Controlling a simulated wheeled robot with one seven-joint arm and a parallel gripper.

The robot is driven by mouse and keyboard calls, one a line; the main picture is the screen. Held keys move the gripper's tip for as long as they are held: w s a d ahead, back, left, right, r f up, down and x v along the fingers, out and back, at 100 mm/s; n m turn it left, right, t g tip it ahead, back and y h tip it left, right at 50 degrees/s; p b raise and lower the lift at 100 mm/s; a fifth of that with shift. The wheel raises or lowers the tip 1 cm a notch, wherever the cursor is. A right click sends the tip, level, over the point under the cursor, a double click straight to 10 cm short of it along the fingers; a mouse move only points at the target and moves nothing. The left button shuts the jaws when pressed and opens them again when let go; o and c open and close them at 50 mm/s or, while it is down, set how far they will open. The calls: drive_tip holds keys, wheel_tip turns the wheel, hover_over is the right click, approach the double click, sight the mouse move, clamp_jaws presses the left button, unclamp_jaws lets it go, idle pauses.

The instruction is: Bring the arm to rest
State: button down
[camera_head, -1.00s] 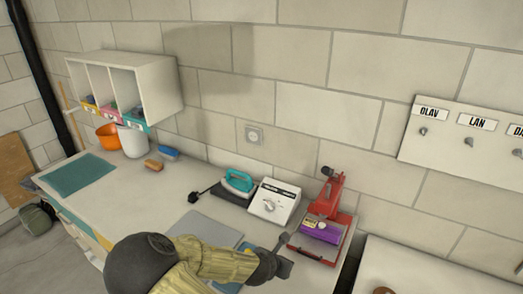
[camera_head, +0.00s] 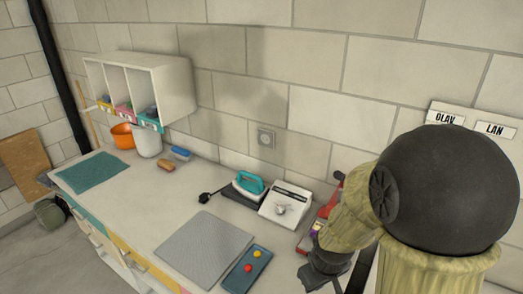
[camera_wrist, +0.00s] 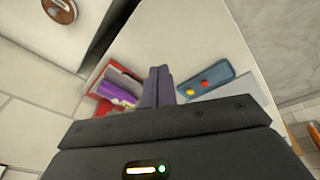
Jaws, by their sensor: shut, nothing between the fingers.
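My gripper (camera_head: 318,280) hangs over the right end of the workbench (camera_head: 150,205) in the head view, below my bent arm, whose large dark joint fills the right side. In the wrist view my gripper (camera_wrist: 157,75) shows its two dark fingers pressed together with nothing between them. The fingers point down between a red tray (camera_wrist: 113,73) with a purple item (camera_wrist: 117,92) and a blue tray (camera_wrist: 215,86) holding a red and a yellow ball. In the head view my arm hides most of the red stand and its tray.
The blue tray (camera_head: 238,281) lies beside a grey mat (camera_head: 205,248) at the front. A white device (camera_head: 286,206) and a teal iron (camera_head: 248,184) stand behind. A cubby shelf (camera_head: 160,80) and name board (camera_head: 478,122) hang on the wall. The bench's left middle is clear.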

drive_tip(key=s+r+m, duration=0.1)
drive_tip(key=r+m, duration=0.1)
drive_tip(key=s+d+r+m, duration=0.1)
drive_tip(key=s+r+m, duration=0.1)
drive_tip(key=m, duration=0.1)
drive_tip(key=shift+s+r, duration=0.1)
drive_tip(key=shift+r, duration=0.05)
drive_tip(key=shift+d, duration=0.1)
